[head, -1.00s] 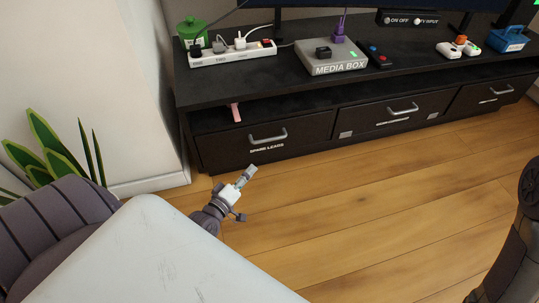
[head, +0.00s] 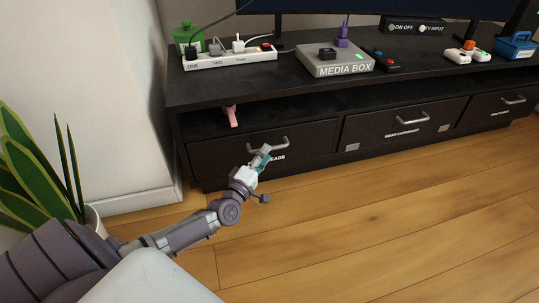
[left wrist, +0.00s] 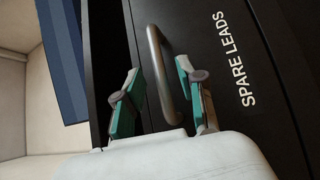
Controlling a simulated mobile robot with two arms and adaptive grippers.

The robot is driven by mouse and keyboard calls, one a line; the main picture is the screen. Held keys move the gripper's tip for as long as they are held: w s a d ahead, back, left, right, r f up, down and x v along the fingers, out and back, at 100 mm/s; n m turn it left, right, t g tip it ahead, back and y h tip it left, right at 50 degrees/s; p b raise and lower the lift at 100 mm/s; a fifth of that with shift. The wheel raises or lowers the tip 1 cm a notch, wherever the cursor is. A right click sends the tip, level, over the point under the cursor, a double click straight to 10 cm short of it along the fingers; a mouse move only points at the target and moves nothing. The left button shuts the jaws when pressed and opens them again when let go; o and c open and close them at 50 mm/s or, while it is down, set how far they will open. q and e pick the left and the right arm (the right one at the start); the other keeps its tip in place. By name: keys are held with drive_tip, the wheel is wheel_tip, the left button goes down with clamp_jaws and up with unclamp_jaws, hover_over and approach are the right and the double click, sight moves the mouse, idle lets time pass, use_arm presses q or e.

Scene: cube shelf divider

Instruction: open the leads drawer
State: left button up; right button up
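The SPARE LEADS drawer (head: 215,153) is the dark left drawer of the black media cabinet and looks shut. Its silver bar handle (head: 283,140) is partly covered by my left gripper (head: 264,156) in the head view, as is part of the label. In the left wrist view, my left gripper (left wrist: 160,98) is open, with its teal-padded fingers on either side of the handle (left wrist: 163,70). The bar shows between the fingers with gaps to both; contact is not visible. The white label (left wrist: 233,60) is right of the fingers. My right gripper is not in view.
Two more drawers (head: 405,128) continue to the right. A power strip (head: 230,58) and media box (head: 335,60) stand on top. A plant (head: 40,180) is at left; wooden floor in front is clear.

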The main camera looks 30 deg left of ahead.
use_arm(q)
drive_tip(key=shift+w+a+r+b, duration=0.15)
drive_tip(key=shift+w+b, duration=0.1)
drive_tip(key=shift+w, duration=0.6)
drive_tip(key=shift+w+d+r+b, duration=0.1)
drive_tip(key=shift+w+b, duration=0.15)
drive_tip(key=shift+w, duration=0.6)
clamp_jaws()
